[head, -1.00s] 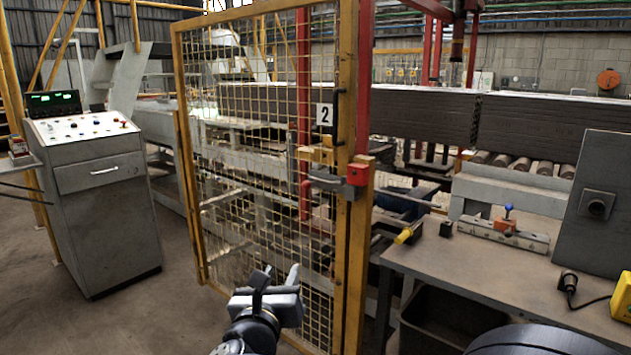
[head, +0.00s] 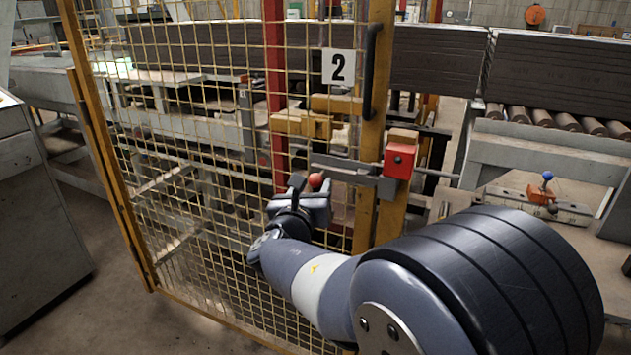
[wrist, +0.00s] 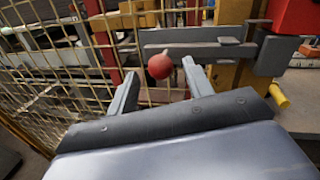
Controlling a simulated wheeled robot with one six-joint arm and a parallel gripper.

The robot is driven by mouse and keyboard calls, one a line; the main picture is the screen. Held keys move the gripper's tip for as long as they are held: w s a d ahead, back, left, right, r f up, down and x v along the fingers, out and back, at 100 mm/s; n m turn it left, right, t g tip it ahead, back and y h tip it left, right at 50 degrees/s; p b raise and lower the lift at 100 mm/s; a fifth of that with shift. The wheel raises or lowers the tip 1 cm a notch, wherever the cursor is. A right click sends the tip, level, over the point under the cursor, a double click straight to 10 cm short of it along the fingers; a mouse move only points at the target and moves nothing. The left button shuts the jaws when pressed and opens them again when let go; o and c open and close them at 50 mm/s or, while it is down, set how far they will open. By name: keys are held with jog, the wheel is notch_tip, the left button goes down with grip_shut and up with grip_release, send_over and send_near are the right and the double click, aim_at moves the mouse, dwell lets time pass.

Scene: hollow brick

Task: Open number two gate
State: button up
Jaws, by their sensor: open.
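The number two gate is a yellow mesh panel (head: 200,130) with a white "2" plate (head: 338,67) and a black upright handle (head: 371,70). It looks shut against its post. A grey sliding bolt (head: 345,174) with a red ball knob (head: 316,180) runs to a red block (head: 399,160) on the post. My gripper (head: 305,190) is at the knob, in front of the mesh. In the wrist view the red knob (wrist: 160,66) sits between the tips of my open gripper (wrist: 158,80). I cannot tell whether the fingers touch it.
A grey control cabinet (head: 35,220) stands at left. A bench with a blue-knobbed clamp (head: 543,192) is at right, beyond my arm. Stacked dark slabs (head: 435,60) and rollers (head: 560,118) lie behind the gate. Floor in front of the gate at left is clear.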

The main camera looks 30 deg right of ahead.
aim_at(313, 184)
jog(key=shift+x, duration=1.75)
jog(key=shift+c, duration=0.6)
grip_shut()
